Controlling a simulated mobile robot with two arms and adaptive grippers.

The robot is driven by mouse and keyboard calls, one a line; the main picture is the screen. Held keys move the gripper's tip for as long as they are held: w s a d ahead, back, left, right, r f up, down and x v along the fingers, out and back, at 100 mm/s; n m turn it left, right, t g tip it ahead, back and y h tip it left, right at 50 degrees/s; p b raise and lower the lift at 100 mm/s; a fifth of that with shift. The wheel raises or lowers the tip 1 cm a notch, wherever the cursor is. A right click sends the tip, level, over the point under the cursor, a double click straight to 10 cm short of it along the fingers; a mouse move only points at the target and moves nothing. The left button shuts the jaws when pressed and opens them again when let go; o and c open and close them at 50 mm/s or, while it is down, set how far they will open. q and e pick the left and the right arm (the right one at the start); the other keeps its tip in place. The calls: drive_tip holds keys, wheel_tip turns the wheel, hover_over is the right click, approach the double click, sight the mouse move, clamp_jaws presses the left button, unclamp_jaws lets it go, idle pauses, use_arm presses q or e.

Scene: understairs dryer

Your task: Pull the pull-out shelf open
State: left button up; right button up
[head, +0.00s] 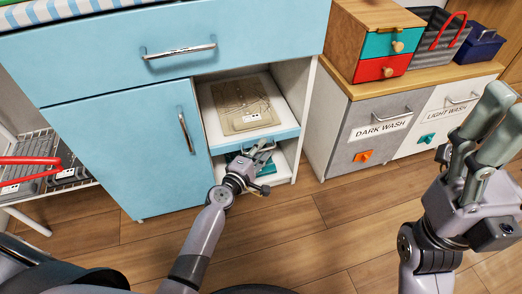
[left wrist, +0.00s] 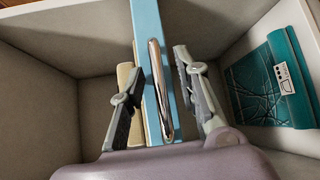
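The pull-out shelf has a blue front board (head: 284,134) and sits in the open bay of a light blue cabinet, its front looking about level with the bay opening. A beige folded item (head: 240,104) lies on it. My left gripper (head: 262,152) is at the shelf's front. In the left wrist view, its open fingers (left wrist: 163,92) stand on either side of the shelf's chrome bar handle (left wrist: 160,88), with gaps visible on both sides. The handle is mostly hidden by the gripper in the head view. My right gripper (head: 505,108) is open and empty at the far right, over the floor.
A teal package (left wrist: 278,82) lies in the compartment below the shelf. The blue cabinet door (head: 135,145) is shut at left. Laundry bins (head: 372,138) stand at right, with a small drawer box (head: 385,66) on top. The wooden floor (head: 300,225) in front is clear.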

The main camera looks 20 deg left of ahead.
use_arm(q)
drive_tip(key=shift+c, duration=0.2)
clamp_jaws()
idle(0.7)
